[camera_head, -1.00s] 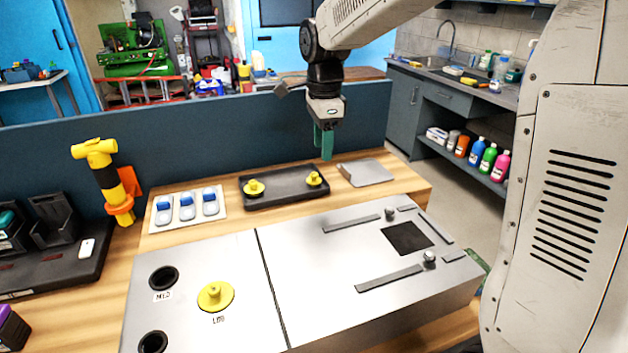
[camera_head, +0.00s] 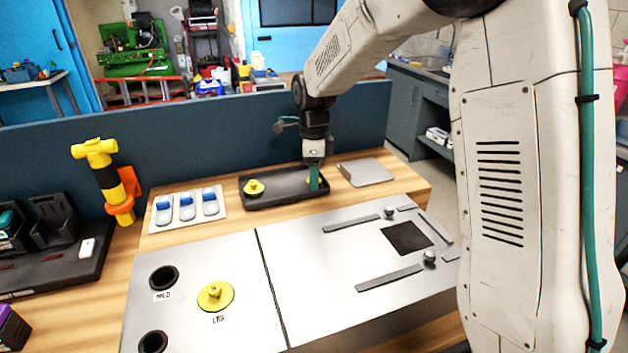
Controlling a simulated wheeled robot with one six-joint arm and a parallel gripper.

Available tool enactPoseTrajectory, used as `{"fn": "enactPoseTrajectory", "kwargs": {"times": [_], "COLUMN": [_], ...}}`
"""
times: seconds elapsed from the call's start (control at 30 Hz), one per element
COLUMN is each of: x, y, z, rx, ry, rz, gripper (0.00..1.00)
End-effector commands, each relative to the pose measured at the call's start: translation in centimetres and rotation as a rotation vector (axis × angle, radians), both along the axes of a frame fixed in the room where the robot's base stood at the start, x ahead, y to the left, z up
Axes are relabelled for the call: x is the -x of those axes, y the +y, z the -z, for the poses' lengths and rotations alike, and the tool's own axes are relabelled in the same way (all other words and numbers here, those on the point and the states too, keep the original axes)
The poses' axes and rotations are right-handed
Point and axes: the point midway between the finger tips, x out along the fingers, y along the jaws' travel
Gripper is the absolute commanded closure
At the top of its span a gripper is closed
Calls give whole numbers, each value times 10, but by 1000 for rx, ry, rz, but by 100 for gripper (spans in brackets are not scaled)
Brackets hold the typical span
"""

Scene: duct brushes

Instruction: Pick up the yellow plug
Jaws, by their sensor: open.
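Three yellow plugs are in view. One yellow plug (camera_head: 254,187) sits at the left of the black tray (camera_head: 272,202). A second yellow plug (camera_head: 309,181) is at the right end of the tray, mostly hidden behind my gripper. A third yellow plug (camera_head: 215,295) sits on the metal panel (camera_head: 255,318), above a small label. My gripper (camera_head: 314,187) points down over the right end of the tray, with its green fingers at the second plug. The gripper is open. Whether the fingers straddle the plug or stand in front of it, I cannot tell.
Three blue-and-white switches (camera_head: 187,207) lie left of the tray, and a grey plate (camera_head: 365,172) lies to its right. A dark blue partition (camera_head: 200,155) stands behind. The metal panel with raised bars and knobs (camera_head: 429,257) fills the front.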

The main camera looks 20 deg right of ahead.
Motion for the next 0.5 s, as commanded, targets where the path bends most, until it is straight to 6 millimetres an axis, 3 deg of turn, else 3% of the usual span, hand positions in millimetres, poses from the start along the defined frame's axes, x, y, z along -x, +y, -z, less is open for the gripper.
{"fn": "enactPoseTrajectory", "kwargs": {"times": [0.13, 0.27, 0.3, 0.5], "x": [0, 0, 0, 0], "y": [0, 0, 0, 0], "z": [0, 0, 0, 0], "rx": [0, 0, 0, 0], "ry": [0, 0, 0, 0], "rz": [0, 0, 0, 0], "gripper": [52, 85, 88, 89]}}
